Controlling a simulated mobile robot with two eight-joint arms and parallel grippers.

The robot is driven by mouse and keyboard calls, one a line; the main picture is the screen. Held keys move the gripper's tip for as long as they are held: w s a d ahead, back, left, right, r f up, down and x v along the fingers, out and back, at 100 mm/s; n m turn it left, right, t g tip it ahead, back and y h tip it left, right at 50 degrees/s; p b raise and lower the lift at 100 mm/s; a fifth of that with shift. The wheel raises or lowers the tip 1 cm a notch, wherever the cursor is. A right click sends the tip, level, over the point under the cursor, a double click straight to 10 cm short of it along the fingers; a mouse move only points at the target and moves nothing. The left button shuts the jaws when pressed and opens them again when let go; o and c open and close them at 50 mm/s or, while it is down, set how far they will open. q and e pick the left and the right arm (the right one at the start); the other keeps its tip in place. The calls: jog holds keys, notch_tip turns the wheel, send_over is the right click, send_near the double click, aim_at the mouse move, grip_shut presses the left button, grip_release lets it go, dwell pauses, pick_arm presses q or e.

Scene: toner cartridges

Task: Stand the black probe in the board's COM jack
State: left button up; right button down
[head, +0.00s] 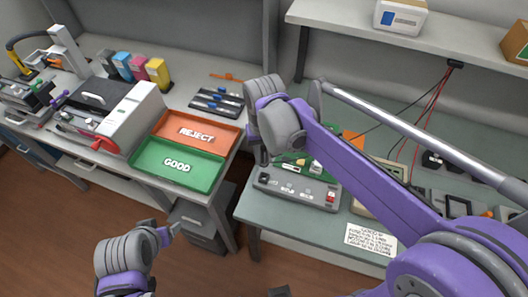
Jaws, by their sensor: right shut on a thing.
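The board is a green circuit board (318,170) on a grey test box (298,192) at the front of the right bench. My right gripper (264,158) points down at the box's back left corner, mostly hidden behind its own wrist. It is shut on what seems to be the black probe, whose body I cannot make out. A thin black lead (410,101) runs from a wall block toward this hand. The COM jack cannot be told apart at this size. My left gripper (174,229) is low at the left, away from both benches; its jaw opening is unclear.
A green GOOD tray (150,174) and an orange REJECT tray (222,133) lie on the left bench, near a printer (137,120) and several coloured cartridges (157,72). A printed card (371,239) lies at the right bench's front. My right arm crosses above that bench.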

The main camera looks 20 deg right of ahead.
aim_at(265, 149)
pick_arm(q)
notch_tip(265, 149, down, 6)
jog(key=s+b, duration=0.2)
jog(key=b, duration=0.2)
jog(key=shift+r, duration=0.15)
pick_arm(e)
jog(key=shift+f, duration=3.65)
pick_arm(q)
jog(key=shift+g, duration=0.3)
pick_arm(e)
jog(key=shift+f, duration=0.2)
jog(key=c, duration=0.6)
grip_release()
pick_arm(q)
jog(key=shift+w+r+p, duration=0.2)
jog(key=shift+r+p, duration=0.15)
jog(key=shift+r, duration=0.05)
pick_arm(e)
notch_tip(265, 149, up, 11)
jog(key=shift+f, duration=0.1)
jog(key=shift+d, duration=0.1)
